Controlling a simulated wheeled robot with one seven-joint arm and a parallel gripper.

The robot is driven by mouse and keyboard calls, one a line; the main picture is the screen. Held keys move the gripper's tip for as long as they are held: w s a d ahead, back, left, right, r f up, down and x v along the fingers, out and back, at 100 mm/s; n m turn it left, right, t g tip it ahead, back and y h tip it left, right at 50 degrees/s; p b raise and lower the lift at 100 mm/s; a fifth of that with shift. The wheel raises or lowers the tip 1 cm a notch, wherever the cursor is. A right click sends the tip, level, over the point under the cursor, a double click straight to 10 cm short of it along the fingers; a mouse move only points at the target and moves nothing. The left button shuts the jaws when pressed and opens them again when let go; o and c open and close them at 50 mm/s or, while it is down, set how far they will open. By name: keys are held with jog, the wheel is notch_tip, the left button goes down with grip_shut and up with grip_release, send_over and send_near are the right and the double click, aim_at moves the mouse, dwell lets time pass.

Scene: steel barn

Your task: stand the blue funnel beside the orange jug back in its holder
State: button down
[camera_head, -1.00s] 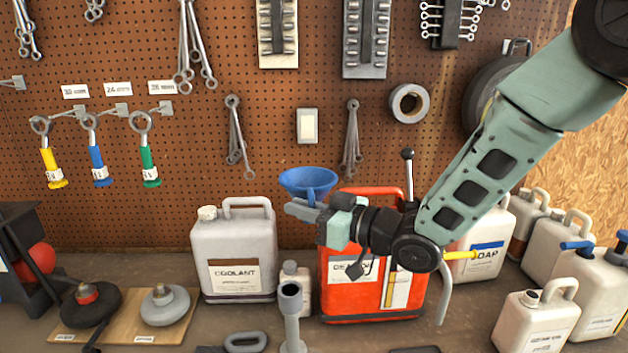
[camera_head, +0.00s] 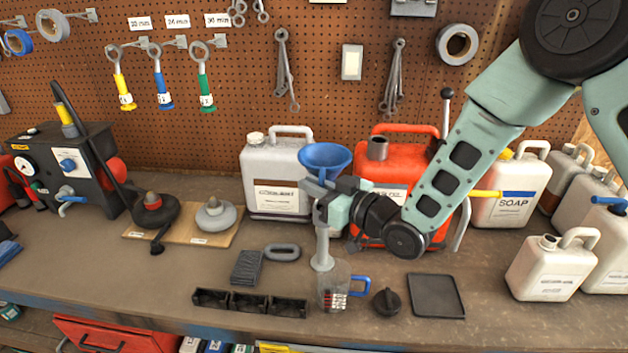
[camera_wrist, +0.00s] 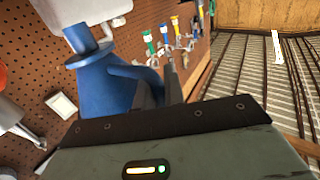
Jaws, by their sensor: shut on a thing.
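The blue funnel (camera_head: 325,157) is upright, its wide mouth up, held between the jaws of my gripper (camera_head: 322,188). The wrist view also shows the funnel (camera_wrist: 103,85) between the dark fingers (camera_wrist: 160,88). The grey post-like holder (camera_head: 322,250) stands on the bench directly below the gripper in the head view. Its top is hidden by the gripper, so I cannot tell whether the funnel's spout is in it. The orange jug (camera_head: 392,152) stands behind and to the right, partly covered by my arm.
A coolant jug (camera_head: 275,180) stands behind left. In front are a clear measuring jug (camera_head: 333,292) with a blue handle, a black knob (camera_head: 386,301), a dark tray (camera_head: 436,296) and black bins (camera_head: 249,302). White jugs (camera_head: 510,190) crowd the right. Bare bench lies at front left.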

jog(key=shift+f, duration=0.75)
jog(key=shift+f+b, duration=0.15)
jog(key=shift+b, duration=0.2)
jog(key=shift+f+b, duration=2.55)
jog(key=c, duration=1.4)
grip_release()
jog(key=shift+d, duration=0.1)
